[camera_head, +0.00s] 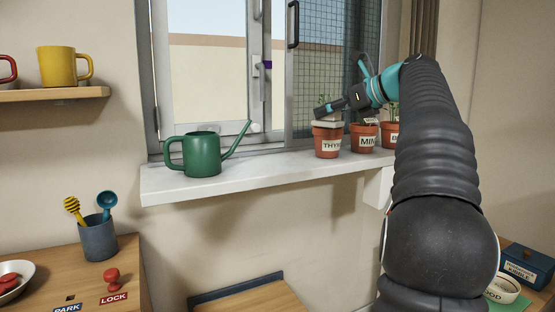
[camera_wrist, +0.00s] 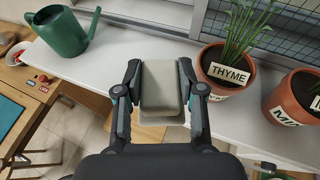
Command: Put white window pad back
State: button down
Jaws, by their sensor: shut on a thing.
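The pale, off-white pad (camera_wrist: 161,82) is a block with rounded edges, held between the two fingers of my gripper (camera_wrist: 160,92) in the wrist view. My gripper is shut on it, above the front part of the sill. In the head view, my gripper (camera_head: 329,109) is at the right part of the window, and the pad (camera_head: 326,124) shows as a pale strip in front of the thyme pot's top. The window (camera_head: 205,75) has a grey frame and a mesh section at right. The underside of the pad is hidden.
A white sill (camera_head: 250,175) carries a green watering can (camera_head: 202,155) at left. Potted thyme (camera_head: 327,143) and mint (camera_head: 364,139) stand close by at right, with another pot beyond. The sill between can and thyme is clear.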

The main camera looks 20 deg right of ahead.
jog(key=shift+w+r, duration=0.2)
jog(key=shift+w, duration=0.05)
send_over(284, 162)
notch_tip(284, 162, down, 7)
jog(key=shift+r, duration=0.1)
jog(key=shift+f, duration=2)
jog(key=shift+f, duration=0.15)
jog(key=c, duration=0.7)
grip_release()
